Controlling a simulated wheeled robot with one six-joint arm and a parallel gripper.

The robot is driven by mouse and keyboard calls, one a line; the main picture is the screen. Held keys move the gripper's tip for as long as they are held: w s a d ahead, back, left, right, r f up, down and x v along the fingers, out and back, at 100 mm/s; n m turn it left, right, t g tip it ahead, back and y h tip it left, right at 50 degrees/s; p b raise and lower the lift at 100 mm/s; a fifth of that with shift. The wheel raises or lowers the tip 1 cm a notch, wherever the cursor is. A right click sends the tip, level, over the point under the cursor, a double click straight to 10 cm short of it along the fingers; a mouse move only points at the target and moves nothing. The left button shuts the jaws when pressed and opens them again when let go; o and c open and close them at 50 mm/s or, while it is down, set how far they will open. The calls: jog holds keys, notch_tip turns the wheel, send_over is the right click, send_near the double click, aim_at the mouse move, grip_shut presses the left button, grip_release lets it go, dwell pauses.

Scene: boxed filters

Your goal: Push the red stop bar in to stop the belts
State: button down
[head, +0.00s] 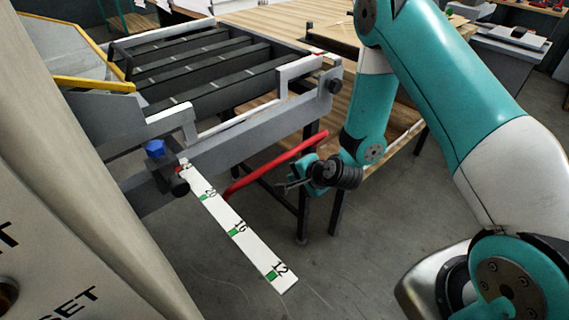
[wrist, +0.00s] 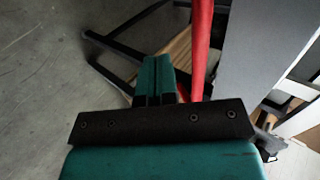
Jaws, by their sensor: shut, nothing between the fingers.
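The red stop bar (head: 276,164) runs slantwise along the near side of the belt frame, below its grey rail. Its lower left end bends down behind the white scale strip. My gripper (head: 281,187) is just below and in front of the bar's right part, its fingers pointing left. In the wrist view the red bar (wrist: 201,45) passes just right of my gripper (wrist: 155,62), whose fingers are together with nothing between them. I cannot tell whether the gripper touches the bar. Part of the bar is hidden behind the gripper body in the wrist view.
The belt frame (head: 235,140) with dark belts (head: 215,75) stands behind the bar. A white numbered strip (head: 235,228) sticks out toward me, with a blue knob (head: 155,148) near its top. A wooden table (head: 270,25) is behind. A pale panel (head: 60,235) fills the left.

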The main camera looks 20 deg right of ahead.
aim_at(276, 161)
jog(key=shift+w+a+p, duration=0.25)
jog(key=shift+w+a, duration=0.05)
jog(key=shift+w, duration=0.4)
jog(key=shift+w+a+p, duration=0.3)
jog(key=shift+w, duration=0.45)
jog(key=shift+w+a+p, duration=0.25)
jog(key=shift+w+a, duration=0.05)
jog(key=shift+w, duration=0.4)
jog(key=shift+r, duration=0.1)
jog(key=r+p, duration=0.1)
jog(key=w+r+g+p, duration=0.1)
jog(key=p, duration=0.1)
jog(key=shift+w+a, duration=0.25)
jog(key=shift+a, duration=0.1)
jog(key=shift+w+a+r+h+b, duration=0.2)
jog(key=shift+w+a+b, duration=0.1)
jog(key=shift+w, duration=0.4)
jog(key=shift+w+a+r+h+b, duration=0.15)
jog(key=shift+w+a+b, duration=0.15)
jog(key=shift+w, duration=0.4)
jog(key=shift+d, duration=0.1)
jog(key=shift+s+d, duration=0.1)
jog(key=shift+s, duration=0.05)
